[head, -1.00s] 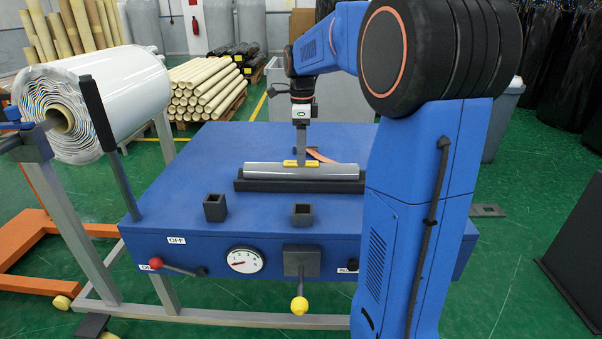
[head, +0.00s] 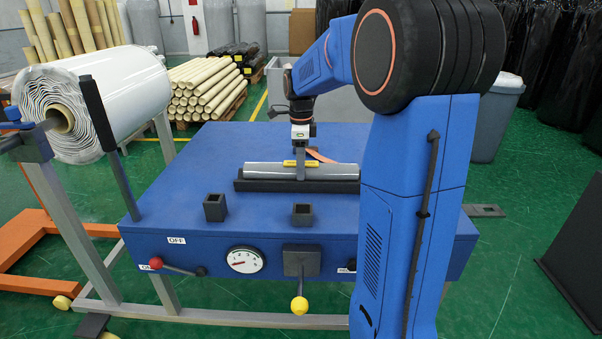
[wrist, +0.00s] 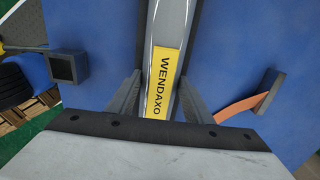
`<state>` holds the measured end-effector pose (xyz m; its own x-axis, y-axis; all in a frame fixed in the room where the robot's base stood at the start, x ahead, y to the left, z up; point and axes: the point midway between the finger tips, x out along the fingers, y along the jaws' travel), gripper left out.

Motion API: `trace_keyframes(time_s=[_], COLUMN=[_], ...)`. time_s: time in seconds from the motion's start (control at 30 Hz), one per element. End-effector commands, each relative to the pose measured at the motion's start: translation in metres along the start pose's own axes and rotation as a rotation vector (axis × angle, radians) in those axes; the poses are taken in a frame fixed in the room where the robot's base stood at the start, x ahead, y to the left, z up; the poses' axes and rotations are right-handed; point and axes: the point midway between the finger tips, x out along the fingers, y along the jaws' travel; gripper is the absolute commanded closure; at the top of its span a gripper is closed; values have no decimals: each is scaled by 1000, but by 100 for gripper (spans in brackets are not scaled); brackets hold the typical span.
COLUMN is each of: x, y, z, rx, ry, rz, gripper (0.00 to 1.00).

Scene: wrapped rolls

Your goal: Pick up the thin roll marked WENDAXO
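The thin grey roll (head: 335,172) with a yellow WENDAXO label lies level on a black cradle (head: 270,186) on the blue table. My gripper (head: 301,176) points down over the middle of the roll. In the wrist view my gripper (wrist: 160,82) has one finger on each side of the roll, at the label, with a narrow gap seeming to show beside it. In the head view the near finger hides part of the label and roll. The far finger is hidden there.
The blue table (head: 200,165) carries two small dark square sockets (head: 215,207) in front and an orange strap (head: 322,157) behind the roll. The table's left part is clear.

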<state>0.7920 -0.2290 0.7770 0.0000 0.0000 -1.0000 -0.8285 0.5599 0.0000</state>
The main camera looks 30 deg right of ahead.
Motion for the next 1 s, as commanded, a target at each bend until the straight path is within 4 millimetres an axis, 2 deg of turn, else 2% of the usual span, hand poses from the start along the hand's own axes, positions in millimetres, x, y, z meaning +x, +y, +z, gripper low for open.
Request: trace_keyframes(time_s=[0.03, 0.13, 0.17, 0.47, 0.57, 1.0], x=[0, 0, -1, -6, -16, -87], y=[0, 0, 0, 0, 0, 0], z=[0, 0, 0, 0, 0, 0], rx=[0, 0, 0, 0, 0, 0], ry=[0, 0, 0, -1, -1, -1], rz=[0, 0, -1, -2, -3, -2], gripper=[68, 92, 94, 95, 95, 94])
